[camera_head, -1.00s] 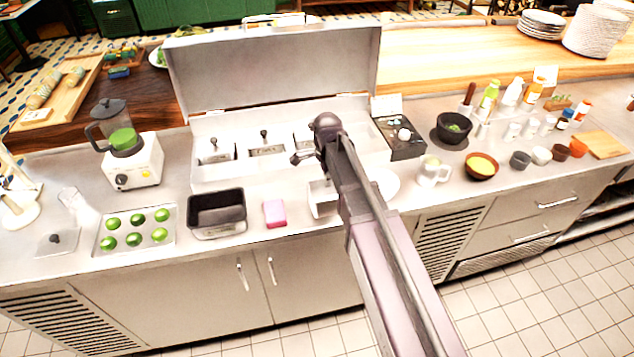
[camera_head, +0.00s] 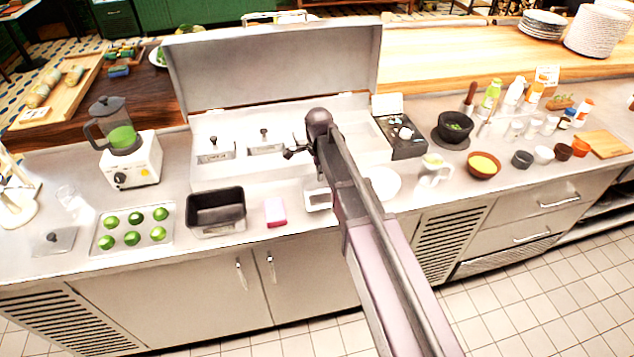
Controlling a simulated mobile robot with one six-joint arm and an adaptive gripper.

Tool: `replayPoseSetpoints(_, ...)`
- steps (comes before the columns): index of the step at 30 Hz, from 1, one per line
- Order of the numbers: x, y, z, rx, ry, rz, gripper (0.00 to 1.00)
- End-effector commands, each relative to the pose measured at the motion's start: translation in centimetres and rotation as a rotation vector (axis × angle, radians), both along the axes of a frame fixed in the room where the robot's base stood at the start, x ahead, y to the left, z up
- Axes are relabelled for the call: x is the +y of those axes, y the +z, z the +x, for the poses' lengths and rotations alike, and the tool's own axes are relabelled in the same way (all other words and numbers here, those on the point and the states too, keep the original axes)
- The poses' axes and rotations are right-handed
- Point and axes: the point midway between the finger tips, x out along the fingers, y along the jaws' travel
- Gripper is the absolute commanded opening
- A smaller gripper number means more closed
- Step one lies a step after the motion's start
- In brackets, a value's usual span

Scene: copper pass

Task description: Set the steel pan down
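My arm reaches over the steel counter (camera_head: 165,268), and its dark end stands in front of the open steel chest. Of my gripper, only a small dark part (camera_head: 293,153) shows left of the arm; its fingertips and anything between them are hidden. I cannot clearly make out the steel pan. A pale, box-like steel piece (camera_head: 318,200) sits on the counter just left of my arm, which partly covers it; I cannot tell whether it is the pan or a scale. Steel lids (camera_head: 215,151) with dark knobs sit in the chest's wells (camera_head: 265,147).
The chest's raised lid (camera_head: 275,70) stands behind. Right of my arm are a white plate (camera_head: 384,184), a mug (camera_head: 434,171) and several bowls (camera_head: 483,165).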

Motion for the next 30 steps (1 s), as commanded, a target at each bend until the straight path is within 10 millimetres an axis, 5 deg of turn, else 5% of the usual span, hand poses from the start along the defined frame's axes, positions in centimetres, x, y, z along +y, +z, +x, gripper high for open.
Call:
replayPoseSetpoints(6, -0.1, -2.1, 0.0, 0.000, 0.000, 0.000, 0.00)
replayPoseSetpoints(25, -0.1, -2.8, 0.0, 0.000, -0.001, 0.000, 0.00)
replayPoseSetpoints(30, -0.1, -2.7, 0.0, 0.000, -0.001, 0.000, 0.43)
